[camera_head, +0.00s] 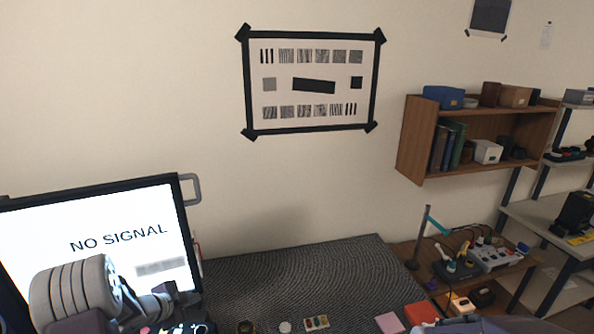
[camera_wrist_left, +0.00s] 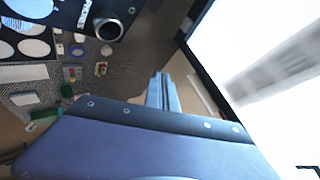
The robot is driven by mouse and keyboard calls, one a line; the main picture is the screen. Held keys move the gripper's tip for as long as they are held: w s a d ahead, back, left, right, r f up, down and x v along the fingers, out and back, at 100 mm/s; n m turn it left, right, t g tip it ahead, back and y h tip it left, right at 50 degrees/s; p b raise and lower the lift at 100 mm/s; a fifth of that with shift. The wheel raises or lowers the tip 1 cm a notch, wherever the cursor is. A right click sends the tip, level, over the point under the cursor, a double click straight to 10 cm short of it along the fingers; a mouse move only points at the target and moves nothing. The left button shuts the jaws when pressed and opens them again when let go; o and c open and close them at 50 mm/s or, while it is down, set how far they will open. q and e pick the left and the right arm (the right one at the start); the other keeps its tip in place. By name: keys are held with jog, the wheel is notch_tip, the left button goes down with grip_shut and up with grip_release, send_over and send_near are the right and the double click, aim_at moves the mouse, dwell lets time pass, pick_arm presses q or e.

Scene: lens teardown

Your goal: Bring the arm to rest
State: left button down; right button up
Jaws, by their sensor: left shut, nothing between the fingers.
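My left arm comes in at the lower left of the head view, in front of the monitor. Its gripper (camera_head: 172,303) is raised near the monitor's lower right corner. In the left wrist view the fingers of the left gripper (camera_wrist_left: 160,80) are together, with nothing between them. They are apart from the bench and the small parts below. My right gripper does not show in either view.
The monitor (camera_head: 100,225) reads "NO SIGNAL" and stands close to my left arm. The dark bench mat (camera_head: 300,275) is largely clear, with small parts along its near edge. A black round part (camera_wrist_left: 108,27) shows in the wrist view. A wooden shelf (camera_head: 412,150) hangs at right.

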pick_arm(q)
jog(key=s+d+r+n+y+b, duration=0.1)
jog(key=d+b, duration=0.2)
jog(key=d, duration=0.5)
jog(key=s+d+r+n+b, duration=0.1)
jog(key=d+n+b, duration=0.15)
jog(key=d, duration=0.55)
jog(key=s+d+f+n+g, duration=0.1)
jog(key=s+f+n+g, duration=0.2)
jog(key=s, duration=0.8)
jog(key=s+f+n+g+y, duration=0.1)
jog(key=s+f+n+g, duration=0.3)
jog(key=s, duration=0.6)
jog(key=shift+s+d+f+n+g+b, duration=0.2)
jog(key=shift+s+d+n+g+b, duration=0.35)
jog(key=shift+n, duration=0.7)
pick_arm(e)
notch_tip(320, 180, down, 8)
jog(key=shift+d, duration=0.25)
